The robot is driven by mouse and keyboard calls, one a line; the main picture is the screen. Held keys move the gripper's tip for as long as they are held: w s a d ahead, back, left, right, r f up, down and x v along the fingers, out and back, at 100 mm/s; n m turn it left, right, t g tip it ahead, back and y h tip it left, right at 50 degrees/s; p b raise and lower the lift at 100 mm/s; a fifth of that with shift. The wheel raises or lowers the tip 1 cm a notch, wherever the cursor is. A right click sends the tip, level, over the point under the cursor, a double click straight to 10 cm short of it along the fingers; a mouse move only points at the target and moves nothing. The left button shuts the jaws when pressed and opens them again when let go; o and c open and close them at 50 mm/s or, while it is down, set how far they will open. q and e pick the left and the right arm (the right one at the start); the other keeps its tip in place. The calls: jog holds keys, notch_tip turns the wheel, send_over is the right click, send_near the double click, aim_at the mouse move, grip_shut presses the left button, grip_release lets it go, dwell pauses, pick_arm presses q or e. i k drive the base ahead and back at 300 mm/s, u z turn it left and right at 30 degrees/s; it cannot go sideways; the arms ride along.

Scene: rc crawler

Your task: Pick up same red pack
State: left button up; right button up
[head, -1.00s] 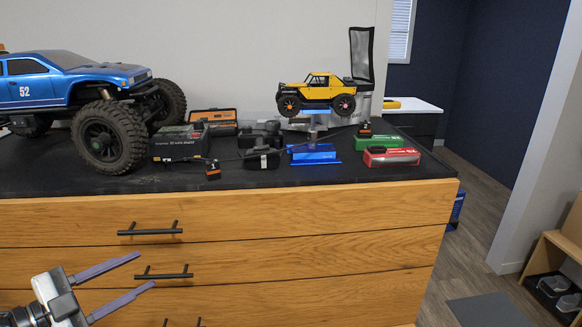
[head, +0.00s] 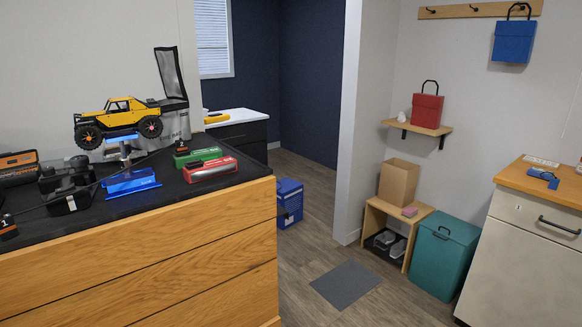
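A red pack (head: 210,169) with a dark top lies flat on the black counter top (head: 110,213), near its right front corner. A green pack (head: 198,156) lies just behind it. A red bag-like case (head: 427,111) with a black handle stands on a small wall shelf to the right. Neither of my grippers shows in the head view.
A yellow crawler (head: 118,118) sits raised on a stand behind a blue metal stand (head: 131,182). Dark chargers or packs lie to the left. A blue bin (head: 289,202), a grey mat (head: 345,285) and a teal bin (head: 442,254) stand or lie on the floor.

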aim_at(194, 171)
jog(key=z, duration=1.35)
jog(key=i, duration=2.25)
jog(key=u, duration=3.6)
